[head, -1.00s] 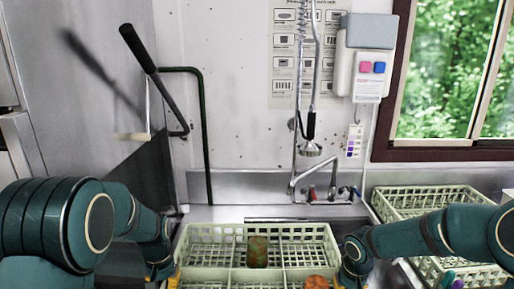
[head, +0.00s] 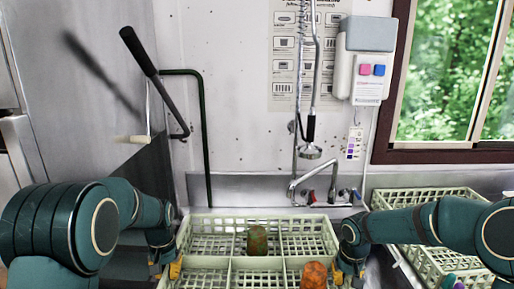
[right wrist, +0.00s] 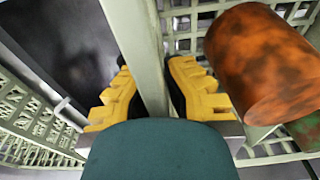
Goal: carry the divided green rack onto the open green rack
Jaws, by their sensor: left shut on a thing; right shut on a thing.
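The divided green rack (head: 215,260), pale green with a grid floor and cross dividers, is in the middle of the head view. It holds a mottled green-brown cup (head: 257,241) and an orange cup (head: 314,275). My left gripper (head: 172,270) is shut on its left wall. My right gripper (head: 346,278) is shut on its right wall; the right wrist view shows the wall (right wrist: 141,50) between the yellow fingers, with the orange cup (right wrist: 262,65) beside them. The open green rack (head: 440,262) is at the right, partly hidden behind my right arm.
A teal item (head: 448,281) lies at the near part of the right rack. A faucet (head: 312,185) and a hanging spray head (head: 311,150) are behind the divided rack. A black lever (head: 140,48) and dark green rail (head: 206,140) stand at the back left.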

